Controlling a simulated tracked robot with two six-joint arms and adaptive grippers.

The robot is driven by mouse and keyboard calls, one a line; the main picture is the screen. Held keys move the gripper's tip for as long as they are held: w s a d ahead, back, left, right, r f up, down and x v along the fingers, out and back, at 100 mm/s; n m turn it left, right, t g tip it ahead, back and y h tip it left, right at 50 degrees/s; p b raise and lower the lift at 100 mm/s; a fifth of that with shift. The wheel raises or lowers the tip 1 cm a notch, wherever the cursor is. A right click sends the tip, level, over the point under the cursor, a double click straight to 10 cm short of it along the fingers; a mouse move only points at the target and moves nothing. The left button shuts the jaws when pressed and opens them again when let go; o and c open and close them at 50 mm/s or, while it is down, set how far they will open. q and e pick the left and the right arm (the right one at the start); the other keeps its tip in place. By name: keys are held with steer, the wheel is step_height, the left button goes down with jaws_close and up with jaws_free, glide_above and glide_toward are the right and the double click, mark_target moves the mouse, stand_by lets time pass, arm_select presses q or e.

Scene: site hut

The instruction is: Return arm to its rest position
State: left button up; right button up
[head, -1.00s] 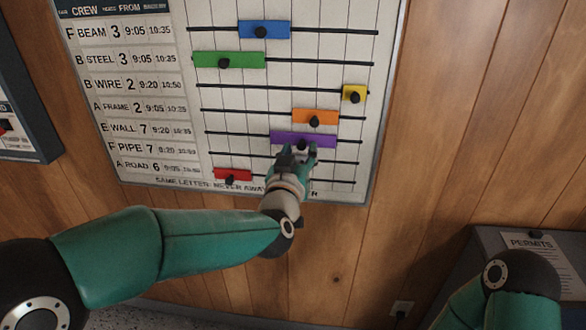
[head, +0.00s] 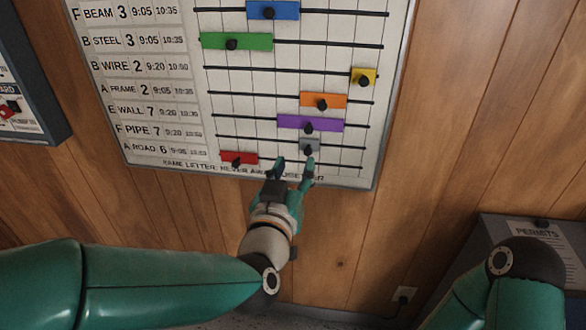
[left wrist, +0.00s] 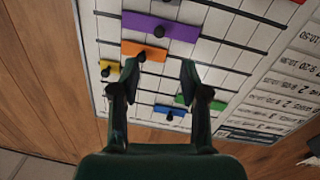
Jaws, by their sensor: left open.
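Sliders on the board are purple (head: 296,122), orange (head: 335,100), red (head: 229,158), yellow (head: 371,74), green (head: 258,41) and blue (head: 285,10). A grey permits box (head: 500,250) stands at the right. A socket (head: 405,293) is low on the wood wall.

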arm_select(q)
steer(key=w+a+f+n+g+y+p, duration=0.1)
steer(key=w+a+f+g+y+p, duration=0.15)
steer(key=a+f, duration=0.3)
steer(key=w+a+f+g+y+p, duration=0.1)
steer(key=w+a+f+p, duration=0.15)
steer(key=a+f, duration=0.3)
steer(key=s+a+f+g+p, duration=0.2)
steer(key=s+f, duration=0.1)
steer(key=f, duration=0.3)
steer(key=s+a+f+g+p, duration=0.2)
steer(key=f, duration=0.4)
steer(key=s+f+g+h+p, duration=0.15)
steer(key=s+f+g, duration=0.25)
steer(key=s+f, duration=0.5)
steer(key=s+d+f+g+h, duration=0.1)
steer(key=s+d+f+g, duration=0.1)
steer(key=s, duration=0.5)
steer(key=s+d+f+n+g+h, duration=0.1)
steer(key=s+d+f+g, duration=0.1)
steer(key=s, duration=0.5)
steer(key=shift+d+f+g+h+p, duration=0.3)
steer(key=shift+g+p, duration=0.15)
steer(key=shift+g, duration=0.3)
